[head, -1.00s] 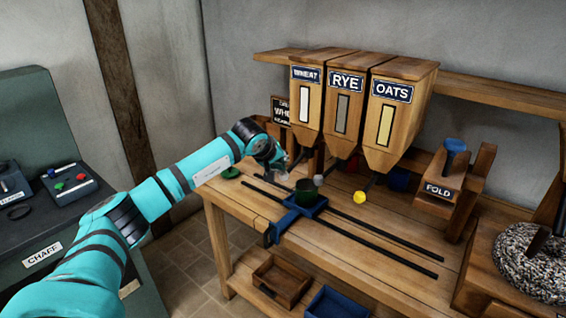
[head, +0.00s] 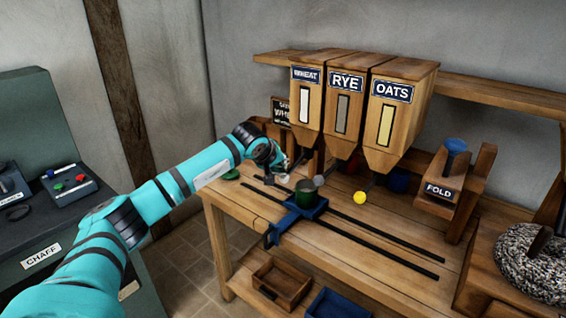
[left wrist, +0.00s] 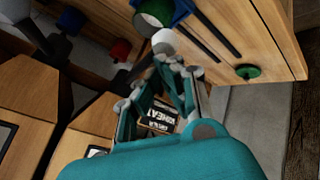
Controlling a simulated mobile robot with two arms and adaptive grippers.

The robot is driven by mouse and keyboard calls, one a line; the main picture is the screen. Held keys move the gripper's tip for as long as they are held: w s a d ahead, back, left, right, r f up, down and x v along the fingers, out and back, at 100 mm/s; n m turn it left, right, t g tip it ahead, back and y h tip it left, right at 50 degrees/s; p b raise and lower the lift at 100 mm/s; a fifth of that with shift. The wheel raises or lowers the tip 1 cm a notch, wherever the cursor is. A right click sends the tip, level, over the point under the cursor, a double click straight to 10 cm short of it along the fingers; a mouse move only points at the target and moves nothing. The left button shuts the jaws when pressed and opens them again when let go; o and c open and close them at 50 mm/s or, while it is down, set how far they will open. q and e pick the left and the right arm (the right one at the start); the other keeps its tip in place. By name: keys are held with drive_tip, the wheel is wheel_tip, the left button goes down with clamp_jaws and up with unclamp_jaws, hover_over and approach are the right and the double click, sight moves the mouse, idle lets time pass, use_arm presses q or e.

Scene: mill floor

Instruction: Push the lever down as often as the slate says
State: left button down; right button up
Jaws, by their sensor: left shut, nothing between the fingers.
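My left gripper (head: 280,170) is shut and empty at the left hopper, above the bench. In the left wrist view its closed fingertips (left wrist: 172,62) are right beside a pale round knob (left wrist: 162,40) on a dark rod; I cannot tell if they touch. In the head view the gripper mostly hides that knob. The slate (head: 282,109) behind my arm is partly covered; "WHE" shows. It also shows upside down in the left wrist view (left wrist: 158,118), reading "WHEAT"; any number is unreadable. The hoppers read WHEAT (head: 307,105), RYE (head: 344,115) and OATS (head: 388,125).
A grey knob (head: 319,180) and a yellow knob (head: 360,197) stand under the other hoppers. A green cup (head: 304,194) sits on a blue carriage (head: 288,221) on dark rails. A green disc (head: 230,174) lies left.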

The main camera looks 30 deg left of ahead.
idle(0.3)
use_arm(q)
drive_tip(key=shift+r+p, duration=1.9)
drive_tip(key=shift+r, duration=1.05)
wheel_tip(320, 180, up, 5)
drive_tip(key=p, duration=0.3)
